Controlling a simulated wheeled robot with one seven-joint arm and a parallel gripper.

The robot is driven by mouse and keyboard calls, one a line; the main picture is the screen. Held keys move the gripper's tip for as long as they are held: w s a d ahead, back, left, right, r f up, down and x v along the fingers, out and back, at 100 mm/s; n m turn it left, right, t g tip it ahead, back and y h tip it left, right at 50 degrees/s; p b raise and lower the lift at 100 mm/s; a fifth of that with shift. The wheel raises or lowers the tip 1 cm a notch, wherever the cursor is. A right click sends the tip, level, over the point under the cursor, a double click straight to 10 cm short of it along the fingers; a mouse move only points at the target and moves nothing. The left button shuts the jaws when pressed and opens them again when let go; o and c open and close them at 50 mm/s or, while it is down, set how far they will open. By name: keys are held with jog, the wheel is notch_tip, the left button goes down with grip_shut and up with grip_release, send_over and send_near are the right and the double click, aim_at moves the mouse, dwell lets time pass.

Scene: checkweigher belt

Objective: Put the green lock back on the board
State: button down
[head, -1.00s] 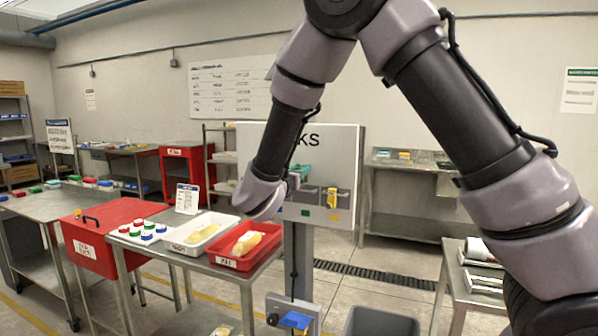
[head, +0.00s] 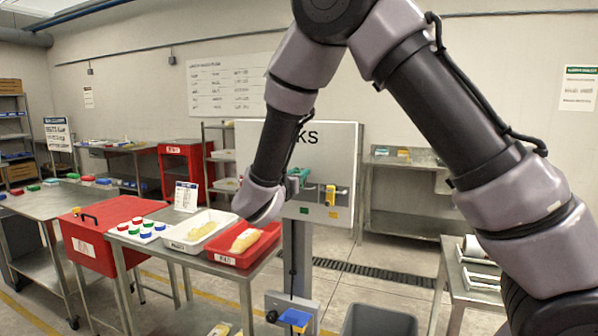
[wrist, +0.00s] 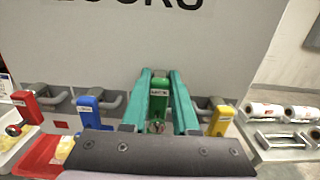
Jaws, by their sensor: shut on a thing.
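The green lock (wrist: 158,98) is between the teal fingers of my gripper (wrist: 159,80) in the wrist view. My gripper is shut on it and holds it upright in front of the white lock board (wrist: 150,35). The board (head: 345,150) also shows in the head view, with my gripper (head: 298,178) at its lower left part. A red lock (wrist: 27,106) and a blue lock (wrist: 88,112) are left of the green one, and a yellow lock (wrist: 221,119) is to its right. I cannot tell whether the green lock touches its hook.
Grey hooks (wrist: 56,98) stick out of the board beside the green lock. A red tray (head: 232,259) and a white tray (head: 185,246) stand on the table left of the board. A grey bin (head: 380,321) is on the floor below.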

jog(key=shift+f, duration=1.4)
jog(key=c, duration=0.6)
grip_release()
jog(key=shift+f, duration=0.1)
jog(key=v, duration=1)
jog(key=s+d+r+m+g+h, duration=0.1)
jog(key=s+d+r+m+g, duration=0.15)
jog(key=d+m+g, duration=0.85)
jog(key=s+d+r+m+g+h, duration=0.1)
jog(key=s+d+r+m+g, duration=0.15)
jog(key=d+m, duration=1)
jog(key=s+d+r+m+t+y, duration=0.3)
jog(key=s+d+r+m+y, duration=0.4)
jog(key=s+m+y, duration=0.3)
jog(key=s+r+m, duration=0.1)
jog(key=m, duration=0.1)
jog(key=shift+d+r+m, duration=0.25)
jog(key=shift+r+m, duration=0.1)
jog(key=shift+r, duration=0.05)
